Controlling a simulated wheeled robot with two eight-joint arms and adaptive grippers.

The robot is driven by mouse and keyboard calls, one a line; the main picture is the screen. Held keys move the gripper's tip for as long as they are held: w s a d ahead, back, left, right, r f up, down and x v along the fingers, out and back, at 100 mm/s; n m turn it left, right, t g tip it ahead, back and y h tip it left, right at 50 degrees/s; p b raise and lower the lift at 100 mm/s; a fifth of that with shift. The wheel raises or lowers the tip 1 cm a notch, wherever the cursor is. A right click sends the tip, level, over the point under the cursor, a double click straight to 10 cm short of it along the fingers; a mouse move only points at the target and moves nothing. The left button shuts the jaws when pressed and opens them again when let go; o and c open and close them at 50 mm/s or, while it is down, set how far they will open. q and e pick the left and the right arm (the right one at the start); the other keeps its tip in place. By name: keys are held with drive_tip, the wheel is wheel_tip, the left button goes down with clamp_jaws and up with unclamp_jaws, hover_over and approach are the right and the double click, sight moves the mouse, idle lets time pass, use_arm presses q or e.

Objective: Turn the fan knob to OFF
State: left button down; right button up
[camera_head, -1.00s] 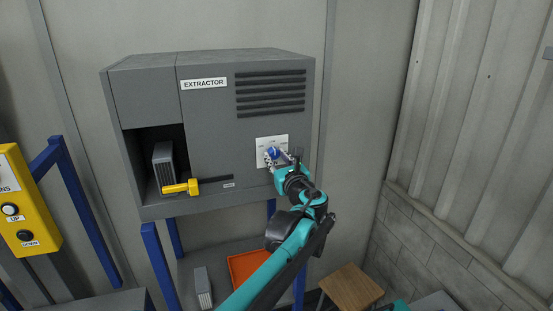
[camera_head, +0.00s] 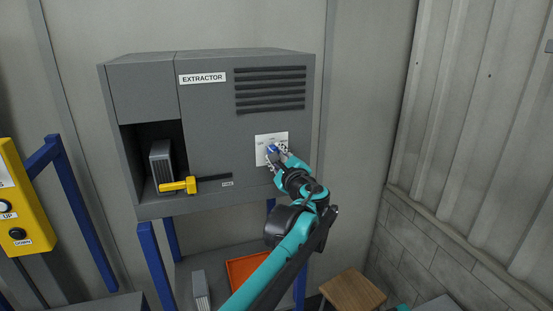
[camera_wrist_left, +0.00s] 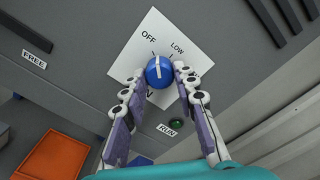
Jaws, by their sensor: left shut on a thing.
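The blue fan knob (camera_wrist_left: 159,72) sits on a white label plate (camera_wrist_left: 198,52) on the grey extractor's front. In the wrist view its white stripe runs nearly upright, with its upper end close to the OFF tick and left of the LOW tick. Other lettering on the plate is partly hidden by the fingers. The knob also shows small in the head view (camera_head: 272,149). My left gripper (camera_wrist_left: 160,73) is shut on the knob, one fingertip on each side.
The extractor cabinet (camera_head: 215,120) has an open bay at left with a grey filter (camera_head: 161,163) and a yellow handle (camera_head: 180,186). A green light (camera_wrist_left: 177,123) is beside the RUN label. An orange tray (camera_head: 243,268) is below. A wooden stool (camera_head: 352,290) stands at lower right.

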use_arm(q)
drive_tip(key=shift+n, duration=1.1)
drive_tip(key=c, duration=1.2)
unclamp_jaws()
drive_tip(key=shift+s, duration=0.1)
drive_tip(key=v, duration=1.2)
drive_tip(key=shift+a+b, duration=0.1)
drive_tip(key=shift+b, duration=0.2)
